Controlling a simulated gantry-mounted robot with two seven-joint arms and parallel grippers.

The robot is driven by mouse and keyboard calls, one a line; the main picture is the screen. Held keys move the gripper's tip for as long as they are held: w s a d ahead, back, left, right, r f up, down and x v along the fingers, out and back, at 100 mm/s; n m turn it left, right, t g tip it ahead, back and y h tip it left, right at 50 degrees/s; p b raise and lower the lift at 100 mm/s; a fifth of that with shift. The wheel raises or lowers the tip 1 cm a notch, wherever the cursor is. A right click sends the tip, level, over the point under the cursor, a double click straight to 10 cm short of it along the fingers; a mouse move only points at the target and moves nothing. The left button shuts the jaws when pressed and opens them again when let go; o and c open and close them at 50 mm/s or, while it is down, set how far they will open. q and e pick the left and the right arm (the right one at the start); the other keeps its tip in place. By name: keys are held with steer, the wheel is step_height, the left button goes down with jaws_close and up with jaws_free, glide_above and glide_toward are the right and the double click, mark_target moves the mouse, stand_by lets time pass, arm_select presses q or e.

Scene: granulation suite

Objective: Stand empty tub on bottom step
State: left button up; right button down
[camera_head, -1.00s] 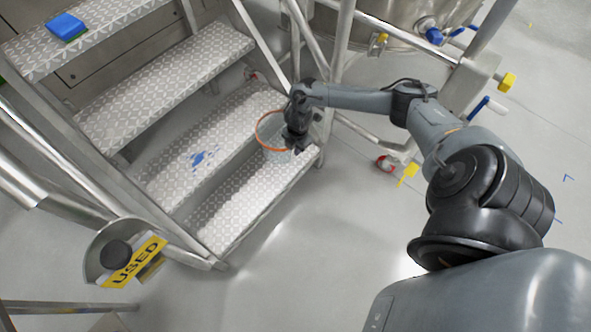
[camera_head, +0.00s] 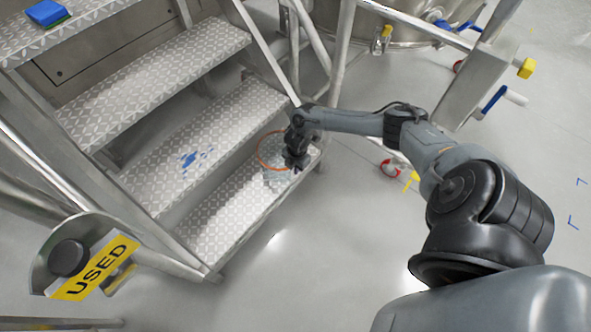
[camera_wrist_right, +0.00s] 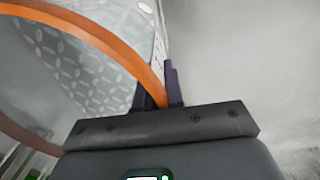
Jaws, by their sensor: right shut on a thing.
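The empty tub is clear, with an orange rim (camera_head: 259,148). It appears over the right end of the bottom step (camera_head: 225,220), a patterned metal tread. I cannot tell whether its base touches the tread. My right gripper (camera_head: 295,165) is shut on the tub's rim at its right side. In the right wrist view the orange rim (camera_wrist_right: 125,55) runs between the two dark fingers (camera_wrist_right: 160,92), and the patterned tread shows through the clear wall. My left gripper is not in view.
The step above has blue marks (camera_head: 192,159). A blue sponge (camera_head: 47,13) lies on the top step in view. A stair rail post (camera_head: 342,50) stands close behind my right arm. A holder with a yellow USED sign (camera_head: 96,268) is at lower left. Floor in front is clear.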

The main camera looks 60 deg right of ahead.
stand_by(0.3)
steer(key=c, duration=1.3)
jaws_free()
steer(key=shift+f, duration=0.15)
steer(key=shift+o, duration=0.2)
